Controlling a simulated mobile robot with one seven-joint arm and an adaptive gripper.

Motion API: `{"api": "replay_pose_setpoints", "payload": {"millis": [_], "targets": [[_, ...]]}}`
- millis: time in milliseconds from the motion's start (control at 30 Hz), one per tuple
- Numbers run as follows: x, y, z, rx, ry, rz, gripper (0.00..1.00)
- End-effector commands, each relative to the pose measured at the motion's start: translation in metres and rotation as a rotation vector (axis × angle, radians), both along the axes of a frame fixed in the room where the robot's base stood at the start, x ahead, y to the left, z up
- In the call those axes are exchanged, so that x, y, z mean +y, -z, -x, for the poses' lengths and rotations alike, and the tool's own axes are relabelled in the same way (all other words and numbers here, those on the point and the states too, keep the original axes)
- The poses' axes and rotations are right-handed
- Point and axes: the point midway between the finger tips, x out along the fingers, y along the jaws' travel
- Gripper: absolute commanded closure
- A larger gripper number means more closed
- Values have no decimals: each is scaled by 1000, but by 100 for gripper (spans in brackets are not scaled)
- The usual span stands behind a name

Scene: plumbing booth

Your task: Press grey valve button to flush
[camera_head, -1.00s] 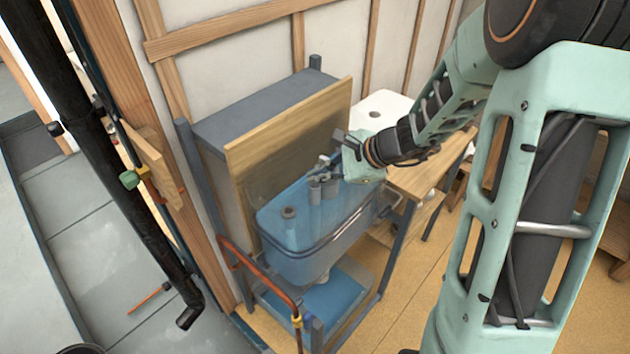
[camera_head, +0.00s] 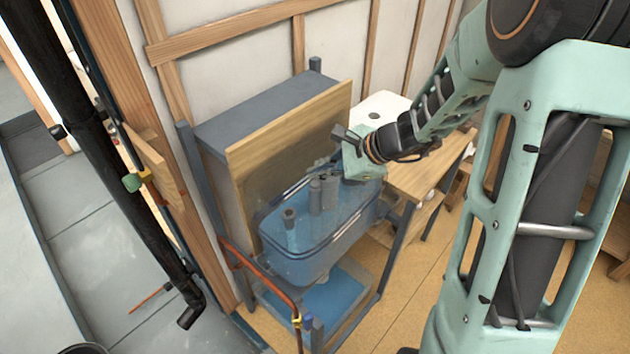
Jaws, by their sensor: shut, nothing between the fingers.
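A clear blue cistern (camera_head: 318,262) stands on a grey frame. The grey valve (camera_head: 322,193) rises inside it as a pair of grey cylinders, and its button cannot be told apart at this size. My gripper (camera_head: 322,168) reaches in from the right over the cistern. Its dark fingers are shut and empty, just above the valve top. Whether they touch the button cannot be made out. A thinner grey pipe (camera_head: 290,232) stands upright in the cistern left of the valve, much of its length showing.
A wooden board (camera_head: 285,140) and grey box (camera_head: 255,103) stand close behind the cistern. An orange-red pipe (camera_head: 262,280) runs along its front left. A wooden table (camera_head: 415,178) with a white basin (camera_head: 385,106) is at the right.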

Motion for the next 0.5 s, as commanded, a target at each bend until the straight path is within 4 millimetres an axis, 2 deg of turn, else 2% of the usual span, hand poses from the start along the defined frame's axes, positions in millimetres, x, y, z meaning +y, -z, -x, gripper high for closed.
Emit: {"api": "replay_pose_setpoints", "payload": {"millis": [233, 500], "targets": [[0, -6, 0, -1, -1, 0, 100], [0, -33, 0, -1, -1, 2, 100]]}}
